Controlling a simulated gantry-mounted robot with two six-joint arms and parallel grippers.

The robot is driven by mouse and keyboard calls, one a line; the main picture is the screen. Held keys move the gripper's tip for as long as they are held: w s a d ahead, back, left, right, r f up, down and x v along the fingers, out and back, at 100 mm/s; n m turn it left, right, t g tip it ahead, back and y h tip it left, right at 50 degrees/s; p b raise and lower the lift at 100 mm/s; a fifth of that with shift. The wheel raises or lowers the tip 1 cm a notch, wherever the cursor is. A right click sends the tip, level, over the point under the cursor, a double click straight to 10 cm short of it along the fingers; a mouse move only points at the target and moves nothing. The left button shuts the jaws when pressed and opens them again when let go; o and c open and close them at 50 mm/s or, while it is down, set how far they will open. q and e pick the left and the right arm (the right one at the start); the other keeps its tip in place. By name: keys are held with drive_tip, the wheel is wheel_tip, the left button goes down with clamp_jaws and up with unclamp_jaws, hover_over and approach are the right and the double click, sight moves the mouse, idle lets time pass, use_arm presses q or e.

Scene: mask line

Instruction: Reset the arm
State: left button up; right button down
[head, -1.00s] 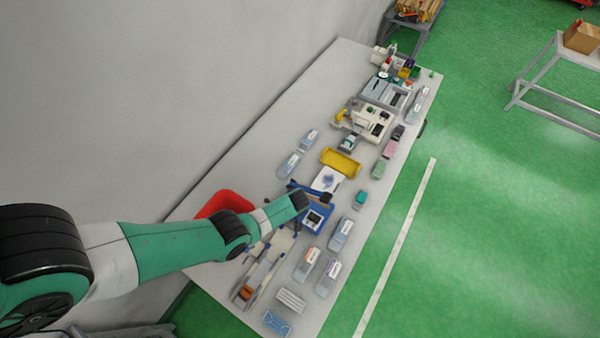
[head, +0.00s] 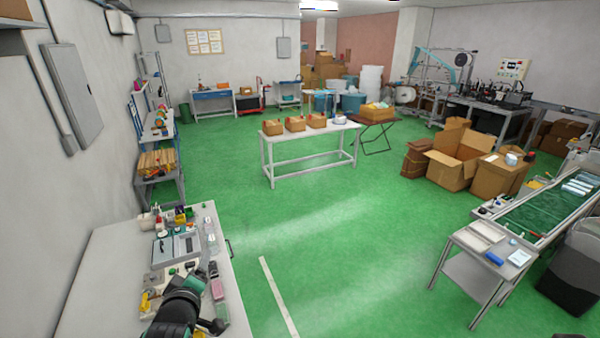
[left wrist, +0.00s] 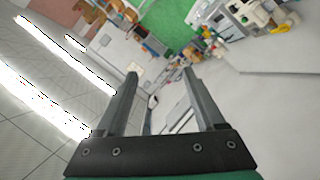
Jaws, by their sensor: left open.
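My left arm (head: 178,312), black and green, shows at the bottom left of the head view, over the near part of the white workbench (head: 97,268). In the left wrist view my left gripper (left wrist: 160,74) has its two grey fingers apart, with nothing held between them. The left wrist view is tilted, with ceiling lights on its left and the bench items at its upper right. My right gripper is in neither view.
The bench holds a grey device (head: 175,247) and several small items. A white table (head: 310,134) with cardboard boxes stands mid-room. A conveyor table (head: 545,212) and an open carton (head: 455,160) are at right. The green floor between is clear.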

use_arm(q)
drive_tip(key=s+d+r+m+t+h, duration=0.1)
drive_tip(key=s+d+r+t, duration=0.15)
drive_tip(key=r, duration=0.75)
drive_tip(key=s+d+r+m+t, duration=0.2)
drive_tip(key=r+t, duration=0.1)
drive_tip(key=r, duration=0.6)
drive_tip(key=s+d+r+m+t+h, duration=0.1)
drive_tip(key=s+d+r+t, duration=0.15)
drive_tip(key=r, duration=0.75)
drive_tip(key=s+d+r+m+t+h, duration=0.1)
drive_tip(key=s+r+m+t+h, duration=0.1)
drive_tip(key=s+r, duration=0.4)
drive_tip(key=s+d+r+m+t+h, duration=0.1)
drive_tip(key=s+r+m+t, duration=0.3)
drive_tip(key=s+r+m, duration=0.3)
drive_tip(key=s, duration=0.3)
drive_tip(key=shift+s+d+r+m+h, duration=0.25)
drive_tip(key=shift+s+d+m+h, duration=0.05)
drive_tip(key=shift+s+h, duration=0.1)
